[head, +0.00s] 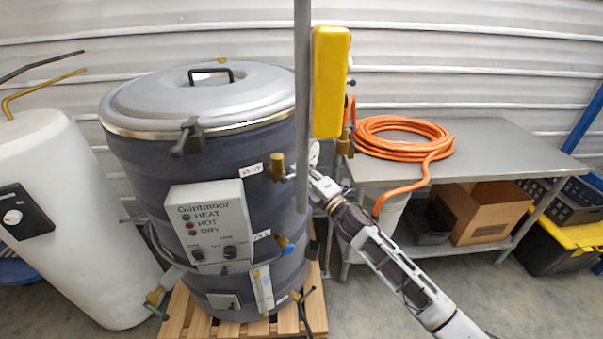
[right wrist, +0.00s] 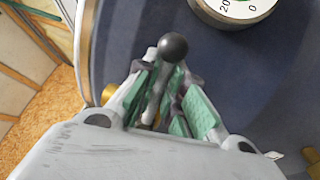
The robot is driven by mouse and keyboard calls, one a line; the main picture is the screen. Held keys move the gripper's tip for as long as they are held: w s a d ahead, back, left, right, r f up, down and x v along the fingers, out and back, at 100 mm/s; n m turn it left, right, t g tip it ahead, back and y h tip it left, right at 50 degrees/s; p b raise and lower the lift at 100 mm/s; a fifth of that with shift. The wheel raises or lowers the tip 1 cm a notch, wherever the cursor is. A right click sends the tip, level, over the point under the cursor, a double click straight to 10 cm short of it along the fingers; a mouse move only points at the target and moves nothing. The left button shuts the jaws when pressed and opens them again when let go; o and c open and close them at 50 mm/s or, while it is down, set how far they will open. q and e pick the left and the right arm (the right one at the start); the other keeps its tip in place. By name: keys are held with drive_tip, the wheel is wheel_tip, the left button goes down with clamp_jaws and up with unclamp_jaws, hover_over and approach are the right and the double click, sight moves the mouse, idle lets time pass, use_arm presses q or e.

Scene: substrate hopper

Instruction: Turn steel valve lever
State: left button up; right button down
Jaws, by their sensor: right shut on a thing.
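In the right wrist view a steel lever (right wrist: 157,92) with a black ball knob (right wrist: 173,47) stands between the green pads of my right gripper (right wrist: 172,92). The gripper is shut on the lever, with the knob clear beyond the fingers. In the head view my right gripper (head: 317,181) reaches the right side of the dark, lidded drum (head: 150,165), just right of a grey vertical pole (head: 302,90). A brass valve (head: 277,166) by a VENT label is left of the pole. The lever cannot be made out there. My left gripper is out of view.
A round gauge (right wrist: 232,8) is close above the gripper. A yellow box (head: 330,80) hangs by the pole. A steel table (head: 480,140) with a coiled orange hose (head: 400,128) stands right. A white tank (head: 65,220) is left. The drum stands on a wooden pallet (head: 180,322).

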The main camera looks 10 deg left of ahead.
drive_tip(key=c, duration=1.5)
unclamp_jaws()
drive_tip(key=shift+s+d, duration=0.1)
drive_tip(key=shift+v, duration=5.85)
drive_tip(key=shift+f+m, duration=0.1)
drive_tip(key=shift+m, duration=0.2)
